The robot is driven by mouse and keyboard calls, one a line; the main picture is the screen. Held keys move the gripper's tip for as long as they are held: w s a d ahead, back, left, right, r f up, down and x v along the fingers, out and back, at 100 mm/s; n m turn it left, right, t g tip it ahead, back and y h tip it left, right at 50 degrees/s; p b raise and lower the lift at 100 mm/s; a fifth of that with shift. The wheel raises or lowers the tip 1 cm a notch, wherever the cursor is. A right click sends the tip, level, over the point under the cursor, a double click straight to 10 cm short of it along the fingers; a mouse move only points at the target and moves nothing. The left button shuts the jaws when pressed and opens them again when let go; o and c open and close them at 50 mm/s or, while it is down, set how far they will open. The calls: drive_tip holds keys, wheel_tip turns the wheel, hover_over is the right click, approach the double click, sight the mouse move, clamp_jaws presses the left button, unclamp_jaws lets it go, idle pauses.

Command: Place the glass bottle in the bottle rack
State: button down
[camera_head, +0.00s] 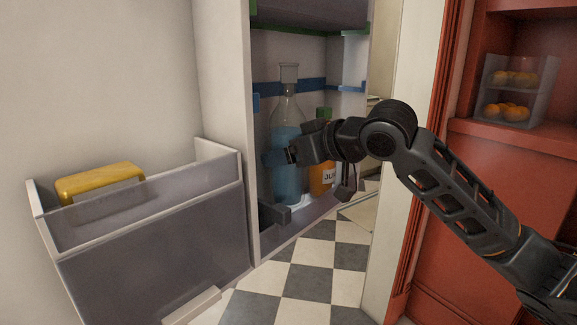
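The glass bottle (287,112) is tall and clear, with a narrow neck and blue liquid inside. It stands upright in the narrow shelf compartment (262,60), at the centre of the head view. My gripper (291,154) reaches in from the right and overlaps the bottle's middle. Its fingers are small and dark against the bottle, so I cannot tell whether they are closed on it. Blue bands cross the compartment's walls, and a dark bracket (274,214) is at its lower front. I cannot tell for certain which part is the bottle rack.
An orange juice bottle (322,179) with a green cap stands just right of the glass bottle. A grey bin (150,250) holding a yellow container (100,183) is at left. A red cabinet (510,190) with a clear box of oranges (520,85) is at right. Checkered floor (310,275) is clear.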

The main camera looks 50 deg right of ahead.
sight(289, 167)
drive_tip(key=shift+f, duration=1.65)
unclamp_jaws()
drive_tip(key=shift+r, duration=0.1)
drive_tip(key=v, duration=1.2)
